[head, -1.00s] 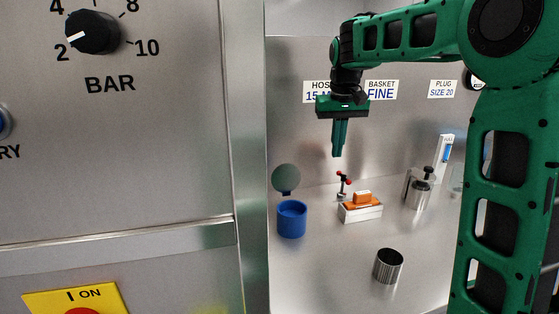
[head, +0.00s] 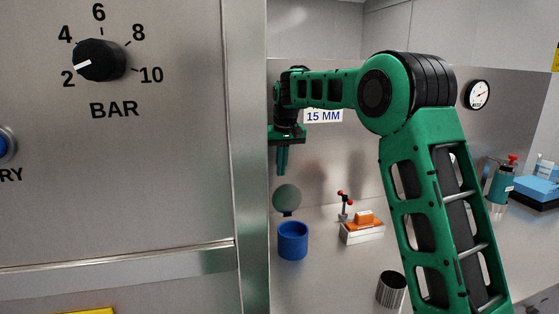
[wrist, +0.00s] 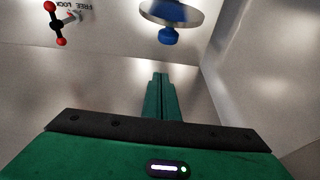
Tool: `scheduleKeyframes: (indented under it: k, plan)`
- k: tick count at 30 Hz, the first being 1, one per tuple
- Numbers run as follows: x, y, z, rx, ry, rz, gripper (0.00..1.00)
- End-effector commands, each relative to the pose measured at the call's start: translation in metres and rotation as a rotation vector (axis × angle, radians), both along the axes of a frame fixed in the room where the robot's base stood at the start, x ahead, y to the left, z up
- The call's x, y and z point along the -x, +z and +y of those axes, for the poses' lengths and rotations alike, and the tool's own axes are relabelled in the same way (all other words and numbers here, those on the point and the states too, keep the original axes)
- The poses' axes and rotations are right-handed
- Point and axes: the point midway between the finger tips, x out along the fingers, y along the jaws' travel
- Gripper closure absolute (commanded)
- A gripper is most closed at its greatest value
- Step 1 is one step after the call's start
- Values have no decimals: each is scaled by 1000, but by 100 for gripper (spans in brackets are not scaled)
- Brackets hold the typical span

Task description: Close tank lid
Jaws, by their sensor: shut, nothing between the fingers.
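The tank looks to be the blue open-topped cylinder (head: 292,242) on the counter, just right of the metal panel edge. A round grey-green disc (head: 287,198), apparently its lid, stands raised behind it with a small dark part at its lower edge. In the wrist view the disc (wrist: 190,17) is at the top, with a blue knob-like part (wrist: 169,35). My gripper (head: 281,174) points down above the disc, apart from it, with its fingers together and empty. The fingers also show in the wrist view (wrist: 160,78), below the blue part.
A red-and-black valve-like fitting (head: 344,205) and a white tray (head: 362,236) with an orange block (head: 364,217) stand right of the tank. A ribbed metal cup (head: 391,289) is at the front. The big panel (head: 120,180) closes off the left side.

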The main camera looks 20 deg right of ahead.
Motion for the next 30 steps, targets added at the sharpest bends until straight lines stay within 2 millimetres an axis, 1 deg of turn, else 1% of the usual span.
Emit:
scheduleKeyframes:
  k: [1, 3, 5, 6, 9, 15, 26, 27, 30]
  plan:
    - [-2, -11, 0, 0, 0, 4, 100]
    - [-5, -23, 0, 0, 1, 4, 100]
    - [-6, -31, 0, 0, 1, 1, 100]
    - [2, -26, 0, 0, 1, -1, 100]
    - [15, -25, 0, 0, 1, 0, 100]
    - [30, -25, 0, 0, 1, 0, 100]
    - [33, -24, 0, 0, 0, 0, 100]
    - [33, -24, 7, 0, 1, 0, 100]
    - [33, -24, 2, 0, 0, -2, 100]
